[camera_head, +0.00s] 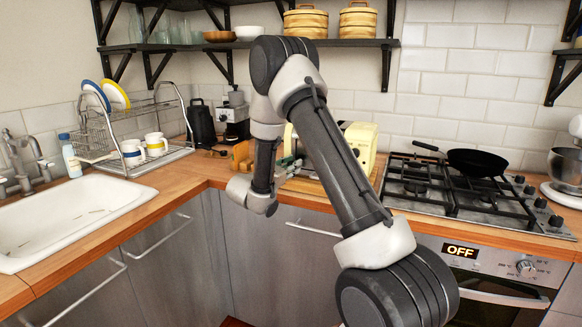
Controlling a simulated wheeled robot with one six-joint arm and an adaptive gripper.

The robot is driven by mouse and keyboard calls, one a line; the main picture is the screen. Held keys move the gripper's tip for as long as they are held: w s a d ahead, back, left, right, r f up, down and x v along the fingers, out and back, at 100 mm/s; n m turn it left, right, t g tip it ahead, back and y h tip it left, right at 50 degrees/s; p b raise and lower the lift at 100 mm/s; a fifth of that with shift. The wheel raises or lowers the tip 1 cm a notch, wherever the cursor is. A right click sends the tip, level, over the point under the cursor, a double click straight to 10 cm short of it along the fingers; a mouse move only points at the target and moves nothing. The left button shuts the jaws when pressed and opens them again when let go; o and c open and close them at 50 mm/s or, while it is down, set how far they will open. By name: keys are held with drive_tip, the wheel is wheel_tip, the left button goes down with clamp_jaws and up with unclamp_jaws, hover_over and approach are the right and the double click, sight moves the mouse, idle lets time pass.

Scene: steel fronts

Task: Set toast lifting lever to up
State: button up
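A cream-yellow toaster (361,141) stands on the counter left of the stove, near the back wall. My arm crosses in front of it and covers much of its middle. Its lever cannot be made out in this view. My gripper (291,166) is low over the counter at the toaster's left front side, pointing right toward it. It is small and partly hidden by my arm, so I cannot tell whether the fingers are open or touching the toaster.
A gas stove (440,185) with a black pan (477,161) is to the right. A coffee machine (236,118), a wooden block (243,156) and a dish rack (160,152) stand left. A shelf (350,43) hangs above. The sink (75,215) is far left.

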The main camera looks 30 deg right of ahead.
clamp_jaws()
drive_tip(key=shift+r, duration=3.7)
drive_tip(key=o, duration=0.7)
unclamp_jaws()
drive_tip(key=shift+r, duration=0.1)
drive_tip(key=shift+o, duration=0.2)
drive_tip(key=shift+a, duration=0.1)
drive_tip(key=shift+s+a, duration=0.15)
drive_tip(key=shift+a, duration=0.2)
drive_tip(key=v, duration=1.1)
